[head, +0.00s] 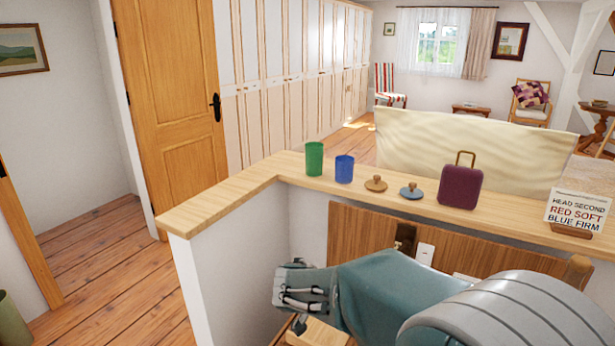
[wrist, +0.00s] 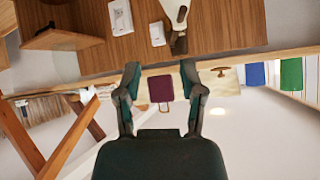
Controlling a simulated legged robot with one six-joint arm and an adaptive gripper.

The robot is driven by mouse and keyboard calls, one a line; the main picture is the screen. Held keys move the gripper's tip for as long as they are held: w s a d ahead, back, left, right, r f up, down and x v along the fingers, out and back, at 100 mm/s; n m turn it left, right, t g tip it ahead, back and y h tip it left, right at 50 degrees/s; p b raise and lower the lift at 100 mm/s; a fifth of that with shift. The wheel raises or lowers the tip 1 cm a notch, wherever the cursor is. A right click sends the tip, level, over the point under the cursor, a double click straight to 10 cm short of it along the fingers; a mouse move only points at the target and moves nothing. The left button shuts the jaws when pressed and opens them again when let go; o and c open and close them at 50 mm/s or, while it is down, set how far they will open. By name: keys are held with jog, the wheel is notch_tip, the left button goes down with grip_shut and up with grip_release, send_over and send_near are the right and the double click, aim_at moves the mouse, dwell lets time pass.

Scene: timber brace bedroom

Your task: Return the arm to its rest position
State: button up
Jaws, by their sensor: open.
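My arm (head: 390,290), in a teal sleeve, reaches leftward low in the head view, below the top of the half wall (head: 235,192). My gripper (head: 300,287) is at its left end, in front of the wall's white inner face. In the wrist view, which looks upside down, my gripper (wrist: 160,70) has its two dark fingers spread apart with nothing held between them. The purple handled case (wrist: 161,90) shows beyond the gap, apart from the fingers.
On the ledge stand a green cup (head: 314,159), a blue cup (head: 344,169), a tan lid (head: 376,184), a blue lid (head: 411,193), the purple case (head: 460,187) and a sign (head: 577,210). A wooden panel (head: 350,228) lies behind my arm.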

jog(key=s+d+r+n+y, duration=0.2)
jog(key=s+n, duration=0.1)
jog(key=s, duration=0.5)
jog(key=s+d+r+n+g+y, duration=0.1)
jog(key=s+d+r+n+y, duration=0.1)
jog(key=s, duration=0.7)
jog(key=s+d+r+n+g+y, duration=0.1)
jog(key=s+d+r+n+y, duration=0.1)
jog(key=s+n, duration=0.3)
jog(key=s+r, duration=0.1)
jog(key=s, duration=0.2)
jog(key=shift+s+d+y, duration=0.25)
jog(key=shift+s+y, duration=0.05)
jog(key=shift+y, duration=0.1)
